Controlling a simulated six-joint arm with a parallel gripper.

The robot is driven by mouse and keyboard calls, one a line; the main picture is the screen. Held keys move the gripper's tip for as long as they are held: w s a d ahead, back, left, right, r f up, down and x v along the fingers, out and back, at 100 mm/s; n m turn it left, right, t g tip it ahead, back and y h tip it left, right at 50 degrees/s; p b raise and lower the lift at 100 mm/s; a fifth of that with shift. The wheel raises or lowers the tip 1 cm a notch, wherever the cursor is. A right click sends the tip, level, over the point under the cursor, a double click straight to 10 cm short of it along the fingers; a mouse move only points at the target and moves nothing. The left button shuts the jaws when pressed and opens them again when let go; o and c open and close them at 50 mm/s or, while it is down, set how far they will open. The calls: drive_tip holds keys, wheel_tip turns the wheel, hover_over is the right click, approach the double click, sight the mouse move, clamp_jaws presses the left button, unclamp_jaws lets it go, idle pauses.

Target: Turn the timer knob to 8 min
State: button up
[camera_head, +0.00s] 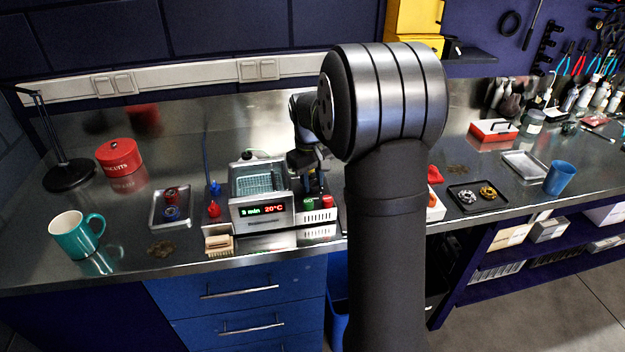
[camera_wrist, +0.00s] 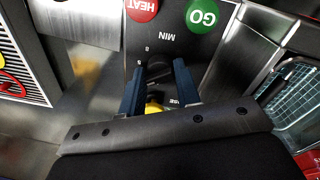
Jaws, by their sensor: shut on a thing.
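The ultrasonic cleaner (camera_head: 262,220) stands on the steel bench, with a basket in its top. Its lit display (camera_head: 263,210) shows a green minutes figure, too small to read surely, and a red 20°C. In the wrist view the black timer knob (camera_wrist: 158,72) sits on the dark panel below the MIN label, with small dial marks around it. My gripper (camera_wrist: 158,75) has its two blue fingers shut on the knob, one on each side. The green GO button (camera_wrist: 203,15) and the red HEAT button (camera_wrist: 141,8) are just beyond the fingertips. In the head view my arm partly hides the gripper (camera_head: 311,178).
A teal mug (camera_head: 75,236), a red biscuit tin (camera_head: 116,152) and a tray with small parts (camera_head: 171,209) are to the left. A black tray (camera_head: 477,196) and a blue cup (camera_head: 559,178) are to the right.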

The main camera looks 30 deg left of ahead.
drive_tip(key=m, duration=1)
drive_tip(key=shift+a+m+g+h, duration=0.1)
drive_tip(key=shift+m+g+h, duration=0.2)
drive_tip(key=shift+m, duration=2)
drive_tip(key=o, duration=0.9)
drive_tip(key=shift+o, duration=0.2)
drive_tip(key=shift+r, duration=0.1)
wheel_tip(320, 180, up, 17)
drive_tip(key=a, duration=0.1)
drive_tip(key=shift+r, duration=0.15)
drive_tip(key=shift+w, duration=0.1)
